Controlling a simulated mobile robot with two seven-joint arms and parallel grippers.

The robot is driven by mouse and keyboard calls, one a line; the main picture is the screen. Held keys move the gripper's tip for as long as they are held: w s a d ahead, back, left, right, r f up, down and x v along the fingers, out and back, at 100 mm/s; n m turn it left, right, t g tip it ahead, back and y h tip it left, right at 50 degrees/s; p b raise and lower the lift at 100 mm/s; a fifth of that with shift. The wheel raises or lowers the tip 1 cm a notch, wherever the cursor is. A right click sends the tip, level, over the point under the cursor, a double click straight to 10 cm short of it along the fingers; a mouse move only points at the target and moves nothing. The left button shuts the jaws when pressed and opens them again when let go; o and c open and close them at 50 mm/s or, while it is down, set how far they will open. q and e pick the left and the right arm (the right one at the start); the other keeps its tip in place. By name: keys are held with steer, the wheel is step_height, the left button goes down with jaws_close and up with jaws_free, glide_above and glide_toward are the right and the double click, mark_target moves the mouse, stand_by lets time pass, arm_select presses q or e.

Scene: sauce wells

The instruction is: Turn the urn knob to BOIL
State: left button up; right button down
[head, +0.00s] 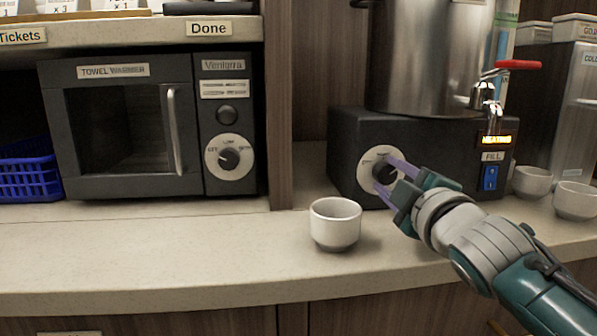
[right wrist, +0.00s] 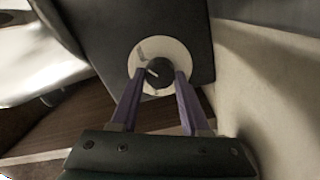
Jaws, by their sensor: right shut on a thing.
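The urn is a steel tank (head: 425,60) on a dark base (head: 350,145), with a red-handled tap (head: 487,97) and a lit display (head: 496,140) that appears to read HEATING. Its black knob (head: 384,173) sits on a pale round dial on the base's front; the knob also shows in the right wrist view (right wrist: 158,73). My right gripper (head: 388,172) has its purple fingers on either side of the knob and is shut on it. A white pointer mark shows on the knob in the right wrist view. The dial's words are too small to read. My left gripper is not in view.
A white cup (head: 335,224) stands on the counter just left of my right gripper. More white cups (head: 532,182) stand at the right. A towel warmer (head: 125,125) and a blue basket (head: 30,172) are at the left. The counter's front left is clear.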

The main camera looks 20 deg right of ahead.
steer(key=shift+m, duration=0.6)
steer(key=shift+c, duration=1.9)
jaws_free()
steer(key=p+v, duration=0.2)
steer(key=v, duration=0.8)
steer(key=shift+d, duration=0.1)
